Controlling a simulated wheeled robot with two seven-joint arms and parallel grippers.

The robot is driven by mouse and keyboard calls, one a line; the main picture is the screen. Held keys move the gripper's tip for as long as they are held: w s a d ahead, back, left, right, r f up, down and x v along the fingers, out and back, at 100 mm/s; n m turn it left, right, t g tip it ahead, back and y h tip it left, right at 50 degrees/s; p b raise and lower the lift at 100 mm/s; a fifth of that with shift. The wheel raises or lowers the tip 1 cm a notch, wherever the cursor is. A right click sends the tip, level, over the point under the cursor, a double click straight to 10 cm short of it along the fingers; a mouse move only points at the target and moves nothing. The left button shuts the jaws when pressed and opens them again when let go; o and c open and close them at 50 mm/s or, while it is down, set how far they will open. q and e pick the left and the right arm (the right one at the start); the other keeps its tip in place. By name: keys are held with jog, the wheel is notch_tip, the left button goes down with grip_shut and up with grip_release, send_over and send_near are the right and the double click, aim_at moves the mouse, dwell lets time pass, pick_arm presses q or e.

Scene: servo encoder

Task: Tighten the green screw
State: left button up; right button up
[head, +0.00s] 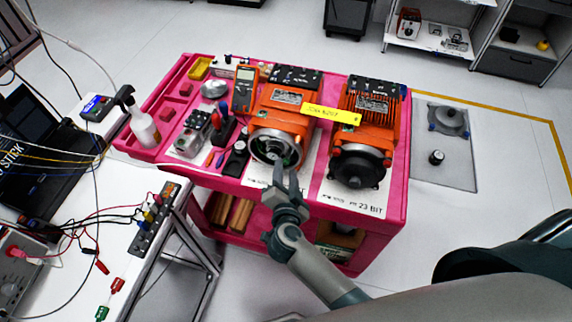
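An orange servo motor (283,112) sits on the left half of the pink cart's top, with its round open end (270,147) facing me. A small green spot, probably the green screw (287,159), shows inside that end; it is too small to make out clearly. My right gripper (285,174) is just in front of and below this end, fingers pointing up toward it. The fingers look apart, with nothing visible between them. Whether they touch the motor is unclear. My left gripper is not in view.
A second orange motor (366,110) with a dark round cover stands to the right. A yellow label (332,114) spans between them. Left on the pink cart (392,196) are a multimeter (245,88), screwdrivers and a spray bottle (143,128). A white table (122,197) with wires stands left.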

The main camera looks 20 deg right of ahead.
jog(key=shift+x, duration=0.95)
grip_shut()
jog(key=shift+f, duration=0.1)
